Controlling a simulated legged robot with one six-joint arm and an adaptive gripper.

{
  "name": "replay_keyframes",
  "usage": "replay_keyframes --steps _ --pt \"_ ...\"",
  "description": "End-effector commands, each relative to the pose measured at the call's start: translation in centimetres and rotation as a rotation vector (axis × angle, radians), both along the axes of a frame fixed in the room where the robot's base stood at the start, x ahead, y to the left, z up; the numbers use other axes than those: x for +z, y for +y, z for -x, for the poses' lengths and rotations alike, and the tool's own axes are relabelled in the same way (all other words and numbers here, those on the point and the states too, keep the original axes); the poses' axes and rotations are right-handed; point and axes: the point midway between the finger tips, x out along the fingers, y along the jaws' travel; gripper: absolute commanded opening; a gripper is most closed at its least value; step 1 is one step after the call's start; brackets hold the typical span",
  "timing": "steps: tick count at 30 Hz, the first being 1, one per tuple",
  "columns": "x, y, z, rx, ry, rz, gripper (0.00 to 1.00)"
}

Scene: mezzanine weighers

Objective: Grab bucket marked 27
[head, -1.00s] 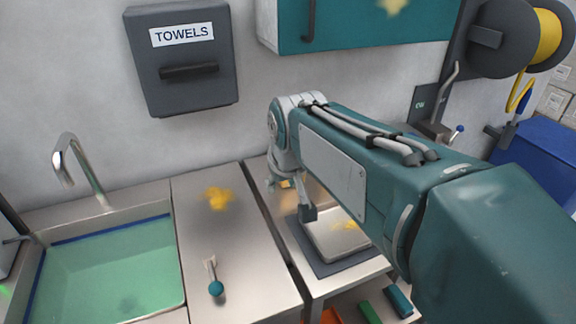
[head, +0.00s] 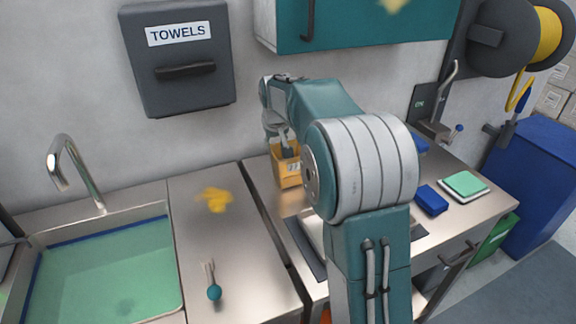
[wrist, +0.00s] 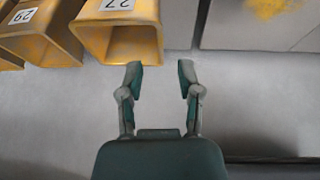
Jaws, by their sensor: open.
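The bucket marked 27 (wrist: 120,32) is a yellow, open-topped bin with a white label, at the upper left in the wrist view. A yellow bucket (head: 288,174) also shows in the head view on the steel counter near the wall, its label too small to read surely. My gripper (wrist: 160,76) is open and empty. Its left fingertip appears just below the 27 bucket's right part, and the right fingertip is clear of it to the right. In the head view my gripper (head: 279,138) is above the yellow bucket, partly hidden.
A yellow bucket marked 29 (wrist: 38,32) stands left of 27, with another at the edge. The sink (head: 108,268) is left. A scale (head: 308,235) is mostly behind my arm. Blue (head: 431,200) and green (head: 465,185) items lie right. A teal cabinet (head: 360,22) hangs above.

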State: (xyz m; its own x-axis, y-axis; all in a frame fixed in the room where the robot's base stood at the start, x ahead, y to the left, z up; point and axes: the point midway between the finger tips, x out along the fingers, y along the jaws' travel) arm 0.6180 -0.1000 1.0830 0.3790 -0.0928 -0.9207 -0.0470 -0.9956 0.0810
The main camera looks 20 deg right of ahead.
Motion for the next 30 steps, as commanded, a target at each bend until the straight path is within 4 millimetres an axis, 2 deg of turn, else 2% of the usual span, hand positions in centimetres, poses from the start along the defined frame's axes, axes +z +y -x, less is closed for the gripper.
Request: replay_keyframes --steps 5,24,30 --pt "-0.8 -0.3 -0.7 -0.001 0.002 0.002 0.46" --pt "-9.0 -1.2 -4.3 -0.001 0.004 0.001 0.46" --pt "-10.3 -1.3 -4.9 0.000 0.001 0.001 0.46"
